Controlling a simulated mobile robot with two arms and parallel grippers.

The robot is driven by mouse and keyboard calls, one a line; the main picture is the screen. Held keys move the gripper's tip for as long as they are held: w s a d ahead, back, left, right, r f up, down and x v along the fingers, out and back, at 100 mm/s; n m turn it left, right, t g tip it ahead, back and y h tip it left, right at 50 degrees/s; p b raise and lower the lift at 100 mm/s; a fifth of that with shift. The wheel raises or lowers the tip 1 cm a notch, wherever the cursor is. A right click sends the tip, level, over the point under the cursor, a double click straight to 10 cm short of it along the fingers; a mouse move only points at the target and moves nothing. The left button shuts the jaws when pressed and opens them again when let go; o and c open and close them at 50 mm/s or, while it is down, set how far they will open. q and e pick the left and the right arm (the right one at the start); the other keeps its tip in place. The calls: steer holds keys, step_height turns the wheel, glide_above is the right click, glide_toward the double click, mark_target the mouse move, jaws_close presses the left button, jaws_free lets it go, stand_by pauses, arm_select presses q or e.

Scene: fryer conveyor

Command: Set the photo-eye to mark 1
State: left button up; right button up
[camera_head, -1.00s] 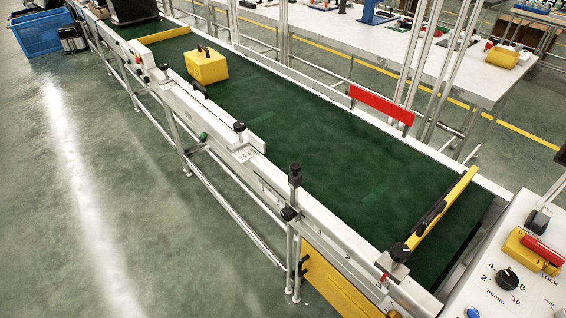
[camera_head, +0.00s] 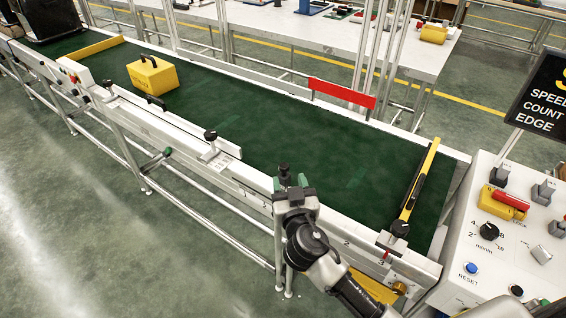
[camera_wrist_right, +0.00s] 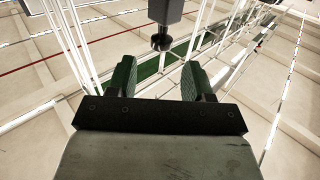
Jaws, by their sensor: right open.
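The photo-eye (camera_head: 284,171) is a small black block on the near rail of the green conveyor. In the earlier head view it stands upright between marks 1 and 2. My right gripper (camera_head: 291,183) is open in front of it and now hides its lower part. In the right wrist view, the photo-eye's black block (camera_wrist_right: 166,9) and a dark round knob (camera_wrist_right: 161,42) show beyond the open green fingers (camera_wrist_right: 158,78), roughly in line with the gap. The fingers appear apart from the knob. My left gripper is not in view.
A yellow box (camera_head: 152,75) sits on the belt (camera_head: 260,140) at the far left. A yellow diverter arm (camera_head: 419,180) crosses the belt's right end. A red plate (camera_head: 342,93) stands on the far rail. A control panel (camera_head: 500,240) is at the right.

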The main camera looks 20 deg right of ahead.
mark_target(285, 170)
steer(key=w, duration=0.4)
steer(key=w+p, duration=0.1)
steer(key=w, duration=0.1)
steer(key=shift+w+d, duration=0.25)
steer(key=shift+d, duration=0.1)
jaws_close()
